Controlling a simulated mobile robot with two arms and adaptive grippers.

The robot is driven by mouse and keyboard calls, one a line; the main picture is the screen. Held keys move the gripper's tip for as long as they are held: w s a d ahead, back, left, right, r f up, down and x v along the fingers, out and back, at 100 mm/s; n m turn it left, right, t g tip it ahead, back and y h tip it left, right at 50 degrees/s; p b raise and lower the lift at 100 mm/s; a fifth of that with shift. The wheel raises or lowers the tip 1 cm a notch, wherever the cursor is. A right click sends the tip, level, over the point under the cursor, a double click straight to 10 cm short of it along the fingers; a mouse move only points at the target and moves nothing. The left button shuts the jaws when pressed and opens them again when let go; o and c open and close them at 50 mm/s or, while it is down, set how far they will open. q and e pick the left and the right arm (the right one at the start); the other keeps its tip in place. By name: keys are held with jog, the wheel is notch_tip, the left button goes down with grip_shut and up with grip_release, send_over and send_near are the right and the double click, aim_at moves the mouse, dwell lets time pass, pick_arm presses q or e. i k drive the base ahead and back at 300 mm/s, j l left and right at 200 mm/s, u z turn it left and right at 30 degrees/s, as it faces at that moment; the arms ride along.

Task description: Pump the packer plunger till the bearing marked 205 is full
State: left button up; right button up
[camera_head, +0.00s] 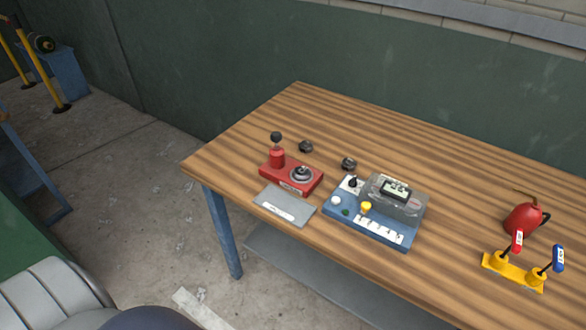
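The red packer (278,181) stands on the wooden table (240,150), with a small white label on its front. Its plunger (276,154) is a red cylinder with a round black knob raised on top. A ring-shaped bearing (301,175) sits on the packer's right part; its fill level is too small to tell. Two dark ring-shaped pieces, likely bearings, lie behind, one near the packer (306,146) and one further right (348,163). I cannot read the mark 205 on any of them. Neither of my grippers is in view.
A grey plate (270,200) with a white label lies before the packer. Right of it stands a blue device (345,226) with a display (396,189) and a yellow knob. A red oil can (523,219) and a yellow lever stand (513,272) are at right. The table's back left is clear.

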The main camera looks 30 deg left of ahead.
aim_at(276, 137)
jog(key=u, duration=0.4)
jog(key=i+u, duration=0.15)
jog(key=u, duration=0.65)
jog(key=i+u, duration=0.15)
jog(key=u, duration=0.25)
